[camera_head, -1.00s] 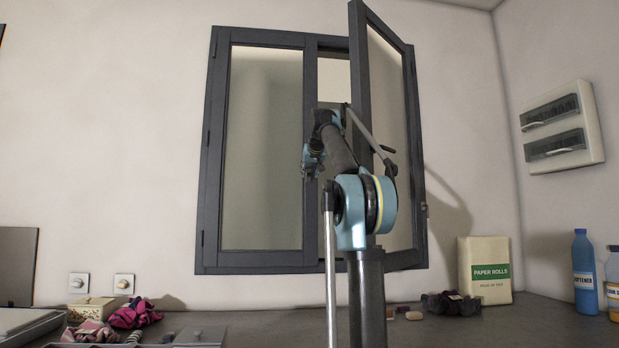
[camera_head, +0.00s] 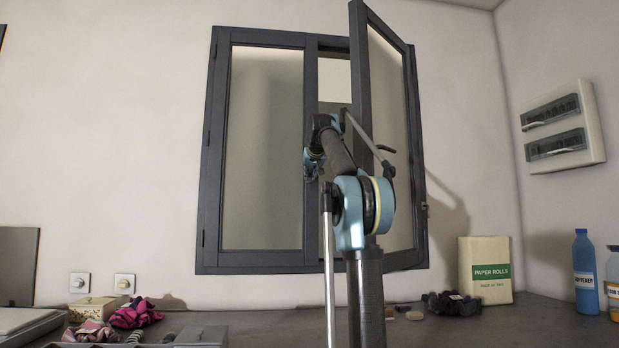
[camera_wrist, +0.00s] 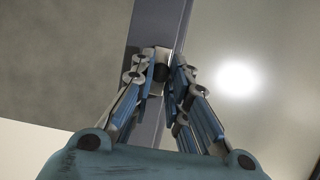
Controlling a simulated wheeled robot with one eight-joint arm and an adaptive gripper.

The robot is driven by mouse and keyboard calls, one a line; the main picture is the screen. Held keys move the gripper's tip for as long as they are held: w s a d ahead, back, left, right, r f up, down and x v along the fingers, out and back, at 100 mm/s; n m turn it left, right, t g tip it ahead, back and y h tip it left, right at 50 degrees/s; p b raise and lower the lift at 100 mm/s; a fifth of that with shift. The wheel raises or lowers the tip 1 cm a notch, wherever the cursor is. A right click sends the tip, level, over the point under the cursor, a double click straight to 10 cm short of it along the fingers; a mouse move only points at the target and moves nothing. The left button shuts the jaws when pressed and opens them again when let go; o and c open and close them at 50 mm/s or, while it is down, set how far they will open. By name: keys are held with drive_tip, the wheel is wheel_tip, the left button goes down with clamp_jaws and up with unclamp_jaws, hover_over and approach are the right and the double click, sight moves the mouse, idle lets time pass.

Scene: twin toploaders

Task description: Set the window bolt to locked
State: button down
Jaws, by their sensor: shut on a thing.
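The dark grey window (camera_head: 212,150) is on the back wall. Its left sash is closed and its right sash (camera_head: 359,60) stands open toward me. In the wrist view, a small dark knob, the window bolt (camera_wrist: 161,73), sits on a pale plate on the dark frame post (camera_wrist: 172,20). My gripper (camera_wrist: 162,62) is shut on this knob, with a finger on each side. In the head view my gripper (camera_head: 312,165) is at the middle post and mostly hidden by my arm. I cannot tell the bolt's position from these frames.
A fuse box (camera_head: 563,125) is on the right wall.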

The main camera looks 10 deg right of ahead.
drive_tip(key=shift+f, duration=1.2)
drive_tip(key=c, duration=1.5)
unclamp_jaws()
drive_tip(key=shift+f, duration=0.1)
drive_tip(key=v, duration=1.1)
drive_tip(key=shift+s+r, duration=0.25)
drive_tip(key=shift+s, duration=0.1)
